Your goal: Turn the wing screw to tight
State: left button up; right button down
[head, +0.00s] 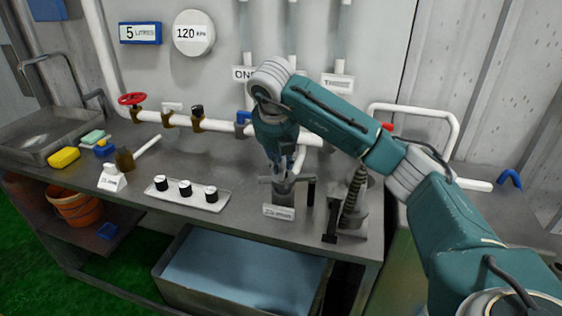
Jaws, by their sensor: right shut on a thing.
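My right gripper (288,168) points down from its teal arm, over a small grey fixture (283,198) with a white label (278,212) at its front. Its fingers are closed at the top of this fixture, on what appears to be the wing screw. The gripper and its fingers hide most of the wing screw, so I cannot tell how far it is turned. The label's text is too small to read. My left gripper is not in view.
Right of the fixture stands a device with a dark coil spring (353,190). A white tray (215,203) with several black-topped knobs lies left. Behind runs a white pipe with valves, including a red handwheel (131,99). A yellow sponge (63,158) lies near the sink.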

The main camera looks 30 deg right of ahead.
jog(key=c, duration=1.5)
grip_release()
jog(key=shift+c, duration=0.2)
jog(key=v, duration=1.2)
